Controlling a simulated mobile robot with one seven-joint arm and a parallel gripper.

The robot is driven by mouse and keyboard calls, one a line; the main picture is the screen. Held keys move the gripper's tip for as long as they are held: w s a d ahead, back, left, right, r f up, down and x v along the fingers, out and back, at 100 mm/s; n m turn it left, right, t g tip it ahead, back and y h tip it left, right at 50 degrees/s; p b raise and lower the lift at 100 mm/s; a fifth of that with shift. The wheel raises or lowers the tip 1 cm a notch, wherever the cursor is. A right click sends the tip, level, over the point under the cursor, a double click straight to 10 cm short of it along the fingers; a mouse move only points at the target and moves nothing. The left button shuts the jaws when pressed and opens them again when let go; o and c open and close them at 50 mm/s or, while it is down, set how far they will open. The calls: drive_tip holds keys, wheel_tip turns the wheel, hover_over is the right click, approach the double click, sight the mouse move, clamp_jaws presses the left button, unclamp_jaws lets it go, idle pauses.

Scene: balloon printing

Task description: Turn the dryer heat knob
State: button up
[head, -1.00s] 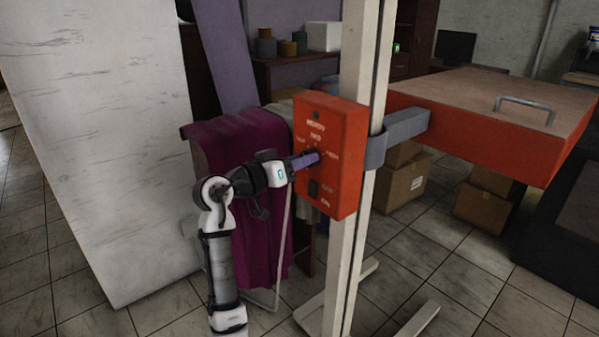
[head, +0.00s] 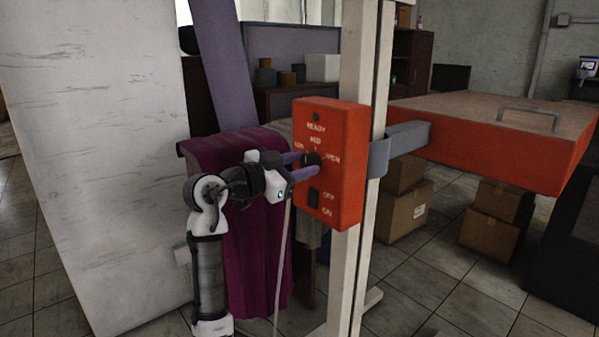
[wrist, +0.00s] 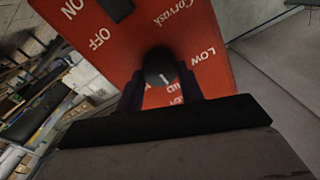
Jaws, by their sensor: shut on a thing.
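The dryer's red control box (head: 345,140) is fixed to a pale upright post. Its dark round heat knob (head: 313,158) sits among LOW, MED and HIGH labels. In the wrist view the knob (wrist: 159,66) shows a short white mark on its face; which label it points to is not clear. My gripper (head: 301,165) reaches the box from the left, its purple fingers at the knob. In the wrist view my gripper (wrist: 161,90) is shut on the knob, with one dark finger on each side. The fingers and wrist hide part of the labels.
A black OFF/ON switch (head: 313,196) sits just below the knob. The red dryer head (head: 480,130) extends right from the post (head: 362,70). A purple cloth (head: 250,230) hangs behind my arm, and a large pale panel (head: 90,150) stands at left. Boxes (head: 405,215) sit behind.

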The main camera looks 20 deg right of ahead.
idle(0.4)
drive_tip(key=o, duration=1)
drive_tip(key=b+v, duration=0.1)
drive_tip(key=v, duration=1.3)
